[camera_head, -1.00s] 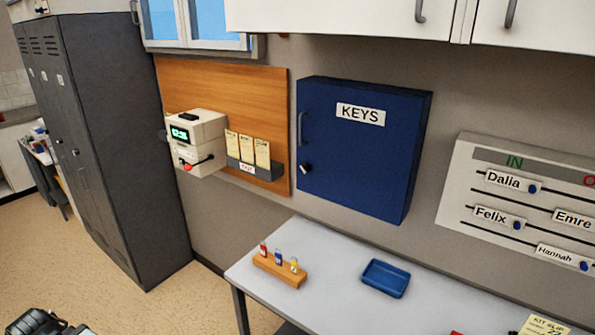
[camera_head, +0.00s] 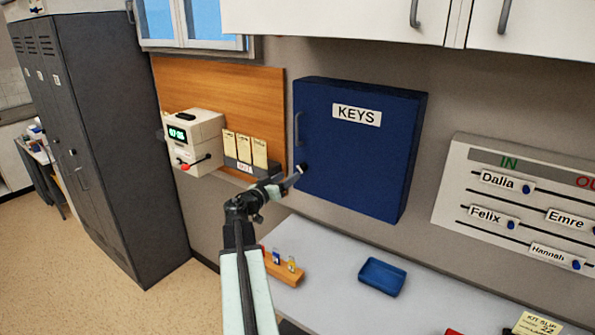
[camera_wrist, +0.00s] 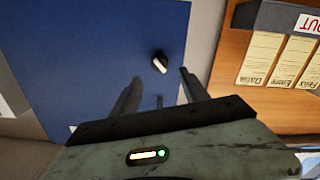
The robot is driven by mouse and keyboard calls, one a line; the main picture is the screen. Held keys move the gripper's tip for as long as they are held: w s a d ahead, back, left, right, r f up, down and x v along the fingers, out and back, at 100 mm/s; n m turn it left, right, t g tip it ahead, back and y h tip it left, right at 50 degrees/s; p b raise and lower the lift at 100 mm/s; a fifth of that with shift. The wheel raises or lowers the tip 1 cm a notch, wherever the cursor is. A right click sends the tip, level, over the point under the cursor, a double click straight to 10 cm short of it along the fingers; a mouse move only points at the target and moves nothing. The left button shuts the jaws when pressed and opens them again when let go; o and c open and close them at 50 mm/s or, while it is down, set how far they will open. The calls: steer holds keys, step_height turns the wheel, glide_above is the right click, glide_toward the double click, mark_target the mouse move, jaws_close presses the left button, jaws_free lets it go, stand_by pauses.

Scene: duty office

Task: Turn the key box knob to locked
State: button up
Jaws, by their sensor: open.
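The blue key box (camera_head: 355,155), labelled KEYS, hangs shut on the wall, with a vertical handle (camera_head: 298,130) on its left edge. Its knob (camera_wrist: 159,62) shows in the wrist view as a small black disc with a pale, tilted grip bar. In the head view the knob is mostly hidden behind my gripper (camera_head: 298,172). My gripper also shows in the wrist view (camera_wrist: 160,80), open and empty. Its two fingers point toward the box door, with the knob seen ahead between their tips. I see no contact with the knob.
A card rack (camera_head: 245,165) and a beige time clock (camera_head: 193,143) are just left of the box. Below are a table with a blue tray (camera_head: 382,277) and a wooden key block (camera_head: 284,270). A name board (camera_head: 520,205) hangs at right.

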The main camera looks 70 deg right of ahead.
mark_target(299, 169)
steer(key=x, duration=0.7)
steer(key=shift+d, duration=0.3)
steer(key=shift+c, duration=0.3)
